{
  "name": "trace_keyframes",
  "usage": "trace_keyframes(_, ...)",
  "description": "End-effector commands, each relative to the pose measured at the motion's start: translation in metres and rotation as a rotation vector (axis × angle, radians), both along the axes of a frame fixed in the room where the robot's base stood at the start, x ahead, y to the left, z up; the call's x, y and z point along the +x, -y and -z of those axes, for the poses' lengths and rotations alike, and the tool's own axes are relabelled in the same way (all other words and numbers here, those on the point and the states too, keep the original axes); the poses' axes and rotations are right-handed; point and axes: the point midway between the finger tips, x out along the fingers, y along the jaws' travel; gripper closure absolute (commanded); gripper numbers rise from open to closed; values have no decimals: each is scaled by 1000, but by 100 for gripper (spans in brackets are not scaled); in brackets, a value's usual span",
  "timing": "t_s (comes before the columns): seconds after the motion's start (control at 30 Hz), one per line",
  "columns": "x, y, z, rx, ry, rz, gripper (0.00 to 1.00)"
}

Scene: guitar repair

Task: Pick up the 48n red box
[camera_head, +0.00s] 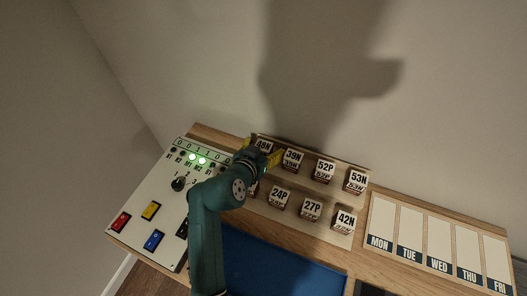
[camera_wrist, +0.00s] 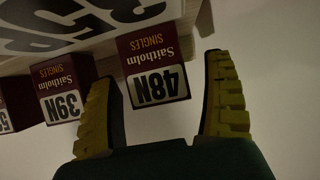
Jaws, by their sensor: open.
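The 48N red box (camera_wrist: 153,62) shows upside down in the wrist view, dark red with a white label reading 48N and the words Saitholm Singles. It also shows in the head view (camera_head: 264,144) at the left end of the rack's back row, partly behind my gripper. My gripper (camera_wrist: 162,70) is open, with one yellow finger on each side of the box in the wrist view. The box appears just beyond or between the fingertips; I cannot tell whether they touch it. In the head view my gripper (camera_head: 262,157) is at the rack's left end.
The 39N box (camera_wrist: 61,100) stands close beside it, near the left finger. More boxes, such as 52P (camera_head: 325,168) and 24P (camera_head: 280,195), fill two rows. A switch panel (camera_head: 150,235) lies left; a weekday tray (camera_head: 425,262) lies right. A wall rises behind the rack.

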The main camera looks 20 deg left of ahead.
Motion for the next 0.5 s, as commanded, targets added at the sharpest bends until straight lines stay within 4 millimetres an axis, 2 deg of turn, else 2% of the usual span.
trace_keyframes(0.03, 0, 0, -1, 0, 0, 0, 17)
trace_keyframes(0.07, 0, 0, -1, 0, 1, 0, 21)
trace_keyframes(0.4, 0, 0, -1, 0, 0, 0, 86)
trace_keyframes(0.43, 0, 0, -1, 0, 0, 0, 91)
trace_keyframes(0.5, 0, 0, -1, 0, 2, 0, 91)
